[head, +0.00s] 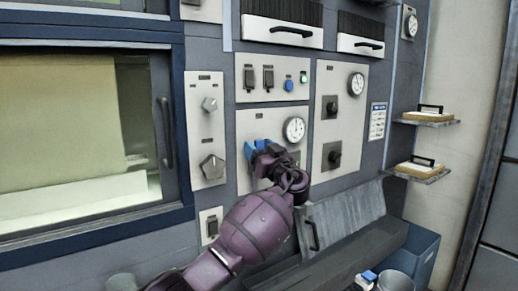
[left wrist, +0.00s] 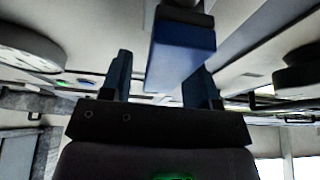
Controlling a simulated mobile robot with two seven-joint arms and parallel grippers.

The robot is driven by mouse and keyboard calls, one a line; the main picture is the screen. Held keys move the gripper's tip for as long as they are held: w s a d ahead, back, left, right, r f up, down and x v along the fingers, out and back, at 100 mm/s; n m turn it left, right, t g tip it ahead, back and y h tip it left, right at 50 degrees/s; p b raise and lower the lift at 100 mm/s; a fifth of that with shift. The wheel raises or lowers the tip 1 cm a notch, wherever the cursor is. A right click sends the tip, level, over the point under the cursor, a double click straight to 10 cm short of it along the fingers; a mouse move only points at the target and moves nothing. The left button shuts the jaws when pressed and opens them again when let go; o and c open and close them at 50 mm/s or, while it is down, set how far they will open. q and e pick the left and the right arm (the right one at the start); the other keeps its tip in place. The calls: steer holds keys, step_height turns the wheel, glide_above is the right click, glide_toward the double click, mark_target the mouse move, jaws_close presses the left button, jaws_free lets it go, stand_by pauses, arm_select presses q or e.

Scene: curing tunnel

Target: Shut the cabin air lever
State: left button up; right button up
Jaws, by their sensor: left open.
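My left gripper (head: 260,147) reaches up to the middle panel, beside the round white gauge (head: 294,129). In the left wrist view my gripper (left wrist: 162,85) shows two dark blue fingers standing apart. A blue block-like handle (left wrist: 181,52), which looks like the cabin air lever's grip, sits between them, nearer the right finger. Whether a finger touches it I cannot tell. In the head view my gripper and wrist hide most of the lever and its mount, so its angle is unclear. My right gripper is not in view.
Switches (head: 250,77) and lit buttons sit above the gauge. A panel with two black knobs (head: 333,109) is to the right, hex knobs (head: 212,167) to the left. A grey sloped flap (head: 345,215) juts out below right. Small shelves (head: 420,173) are on the right wall.

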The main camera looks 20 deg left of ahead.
arm_select(q)
jaws_close()
